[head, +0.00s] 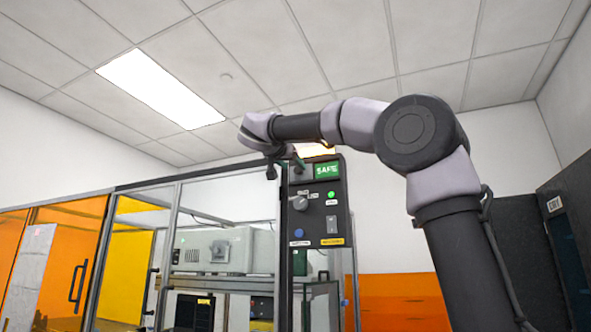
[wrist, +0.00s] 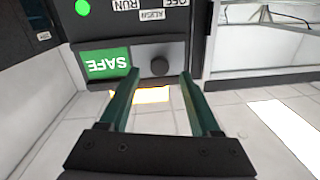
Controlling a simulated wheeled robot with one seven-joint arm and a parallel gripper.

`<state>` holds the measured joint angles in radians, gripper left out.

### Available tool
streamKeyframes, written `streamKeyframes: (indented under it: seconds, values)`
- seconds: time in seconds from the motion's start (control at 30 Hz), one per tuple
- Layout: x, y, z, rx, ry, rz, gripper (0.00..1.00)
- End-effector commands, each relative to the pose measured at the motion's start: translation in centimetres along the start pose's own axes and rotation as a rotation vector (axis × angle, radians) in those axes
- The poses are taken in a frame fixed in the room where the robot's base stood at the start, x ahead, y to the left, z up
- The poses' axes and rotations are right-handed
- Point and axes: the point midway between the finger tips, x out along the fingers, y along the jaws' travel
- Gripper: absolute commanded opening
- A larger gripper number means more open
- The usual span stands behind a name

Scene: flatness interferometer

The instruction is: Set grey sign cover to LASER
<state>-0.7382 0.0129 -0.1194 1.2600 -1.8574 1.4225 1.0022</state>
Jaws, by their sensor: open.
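A dark panel (head: 322,235) shows a green SAFE sign (head: 327,170) near its top. In the wrist view, where the panel appears upside down, the SAFE sign (wrist: 104,64) sits beside the grey sign cover (wrist: 145,53), which carries a dark round knob (wrist: 160,66). My gripper (wrist: 159,74) is open, with its two green fingers pointing at the cover and the knob between the fingertips in the picture. Contact cannot be told. In the head view my gripper (head: 284,160) is at the panel's top left and partly hides the cover.
A selector knob (head: 300,203), a green lamp (head: 331,195) and a rocker switch (head: 331,224) sit lower on the panel. A framed glass enclosure (head: 178,240) stands left.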

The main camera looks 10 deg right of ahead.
Motion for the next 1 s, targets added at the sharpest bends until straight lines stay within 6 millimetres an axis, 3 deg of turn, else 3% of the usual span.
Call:
streamKeyframes:
  seconds: [0.2, 0.57, 0.73, 1.0]
  values:
    - [2.5, 0.0, 0.0, 0.0, 0.0, 0.001, 0.64]
    - [3.0, 0.0, 0.0, 0.0, 0.0, 0.0, 0.64]
    - [3.0, 0.0, 0.0, -0.001, 0.0, -0.001, 0.0]
    - [3.0, 0.0, 0.0, -0.001, 0.0, -0.001, 0.0]
